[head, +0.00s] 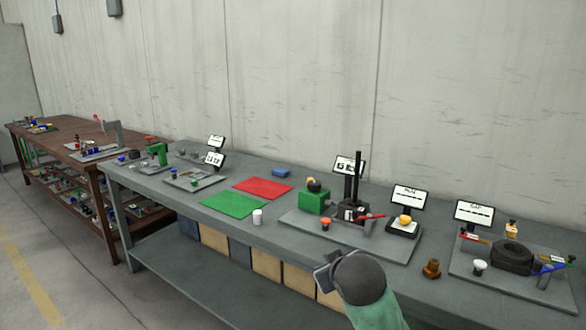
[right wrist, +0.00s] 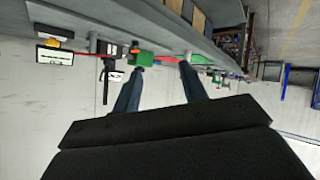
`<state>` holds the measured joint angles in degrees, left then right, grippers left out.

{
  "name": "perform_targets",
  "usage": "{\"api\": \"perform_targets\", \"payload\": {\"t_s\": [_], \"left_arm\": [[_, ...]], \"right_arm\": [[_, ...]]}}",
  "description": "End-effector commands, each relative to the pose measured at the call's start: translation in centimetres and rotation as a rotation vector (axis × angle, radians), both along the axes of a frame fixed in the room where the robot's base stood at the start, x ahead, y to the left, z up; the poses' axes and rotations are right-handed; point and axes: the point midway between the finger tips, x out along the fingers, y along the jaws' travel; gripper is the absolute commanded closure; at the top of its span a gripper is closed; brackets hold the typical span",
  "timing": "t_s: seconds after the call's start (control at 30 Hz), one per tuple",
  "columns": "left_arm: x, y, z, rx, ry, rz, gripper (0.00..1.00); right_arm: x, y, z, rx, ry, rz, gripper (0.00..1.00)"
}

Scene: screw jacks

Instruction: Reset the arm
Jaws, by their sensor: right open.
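My right gripper (head: 322,276) is in the lower middle of the head view, in front of the grey workbench (head: 160,205). Its dark round wrist and green arm come in from the bottom right. In the right wrist view, the two dark blue fingers of the right gripper (right wrist: 158,82) stand wide apart with nothing between them. The bench appears upside down and tilted beyond them. My left gripper does not show in either view.
On the bench are a green mat (head: 232,205), a red mat (head: 263,188), a white cup (head: 257,216), a green block (head: 313,202), a black press (head: 352,190) and a brown screw jack (head: 431,268). Boxes (head: 267,264) stand below. A brown table (head: 60,140) is at left.

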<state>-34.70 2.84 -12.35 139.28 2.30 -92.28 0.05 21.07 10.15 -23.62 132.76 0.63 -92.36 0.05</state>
Motion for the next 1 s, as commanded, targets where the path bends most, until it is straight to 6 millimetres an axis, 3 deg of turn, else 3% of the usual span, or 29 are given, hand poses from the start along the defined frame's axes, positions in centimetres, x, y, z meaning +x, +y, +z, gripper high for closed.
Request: {"api": "perform_targets", "payload": {"t_s": [0.03,0.67,1.0], "left_arm": [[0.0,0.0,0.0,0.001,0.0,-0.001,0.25],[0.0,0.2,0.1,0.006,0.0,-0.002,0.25],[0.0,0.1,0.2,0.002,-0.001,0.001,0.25]], "right_arm": [[-1.1,-0.2,-1.5,0.02,0.028,-0.001,0.57],[-14.5,-4.5,-18.1,0.149,0.353,-0.103,0.57],[-24.0,-5.5,-27.6,0.168,0.58,-0.163,0.57]]}}
